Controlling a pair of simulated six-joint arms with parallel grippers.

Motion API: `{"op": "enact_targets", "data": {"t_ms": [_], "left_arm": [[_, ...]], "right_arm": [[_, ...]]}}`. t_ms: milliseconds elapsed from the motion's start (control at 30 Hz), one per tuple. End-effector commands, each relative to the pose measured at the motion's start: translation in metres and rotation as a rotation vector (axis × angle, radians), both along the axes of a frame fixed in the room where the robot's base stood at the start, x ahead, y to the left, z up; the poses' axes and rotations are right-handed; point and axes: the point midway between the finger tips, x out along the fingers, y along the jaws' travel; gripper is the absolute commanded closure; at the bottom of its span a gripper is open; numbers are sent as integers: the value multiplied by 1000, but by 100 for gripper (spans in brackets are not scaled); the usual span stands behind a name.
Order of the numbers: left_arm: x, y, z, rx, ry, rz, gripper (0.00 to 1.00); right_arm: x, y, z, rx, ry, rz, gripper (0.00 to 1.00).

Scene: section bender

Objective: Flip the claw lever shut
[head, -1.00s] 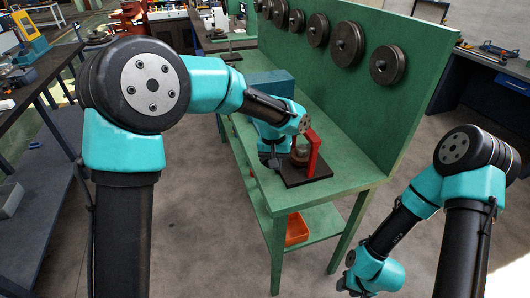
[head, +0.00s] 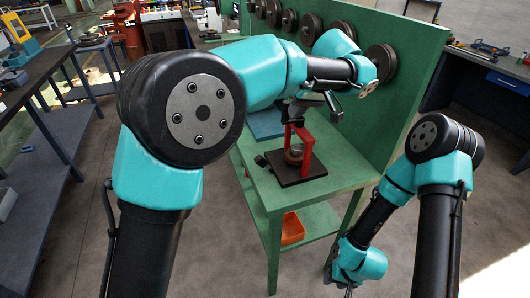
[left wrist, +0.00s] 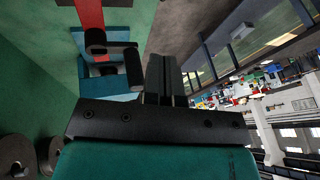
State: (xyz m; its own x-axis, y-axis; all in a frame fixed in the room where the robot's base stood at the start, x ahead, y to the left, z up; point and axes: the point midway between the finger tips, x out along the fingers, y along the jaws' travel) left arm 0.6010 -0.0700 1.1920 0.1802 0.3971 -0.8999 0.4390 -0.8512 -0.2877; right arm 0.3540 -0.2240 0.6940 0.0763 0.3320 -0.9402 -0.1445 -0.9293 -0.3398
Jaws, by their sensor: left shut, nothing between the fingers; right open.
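The section bender is a red frame (head: 306,147) on a dark base plate (head: 304,178) on the green bench. A round brownish part (head: 293,155) sits inside the frame. Dark parts show above the frame's top, partly mixed with my gripper; I cannot clearly tell which is the claw lever. My left gripper (head: 333,106) is shut and empty, raised above the bender. In the left wrist view its fingers (left wrist: 165,76) are together, beside a dark cylindrical part (left wrist: 96,40) and a red strip (left wrist: 89,14). My right gripper (head: 345,290) hangs low at the right, open.
A blue box (head: 266,124) stands on the green bench (head: 345,168) behind the bender. A green back panel (head: 400,75) carries several dark discs (head: 381,62). An orange bin (head: 292,228) sits on the lower shelf. The bench front right is clear.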

Motion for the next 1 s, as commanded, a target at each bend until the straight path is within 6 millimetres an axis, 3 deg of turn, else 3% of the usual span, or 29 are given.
{"op": "enact_targets", "data": {"t_ms": [367, 1000], "left_arm": [[3, 7, -14, 0, 3, -1, 100], [21, 48, -108, 1, 4, -1, 100]], "right_arm": [[0, 0, 0, 0, 0, 0, 57], [0, 0, 0, 0, 0, 0, 57]]}}
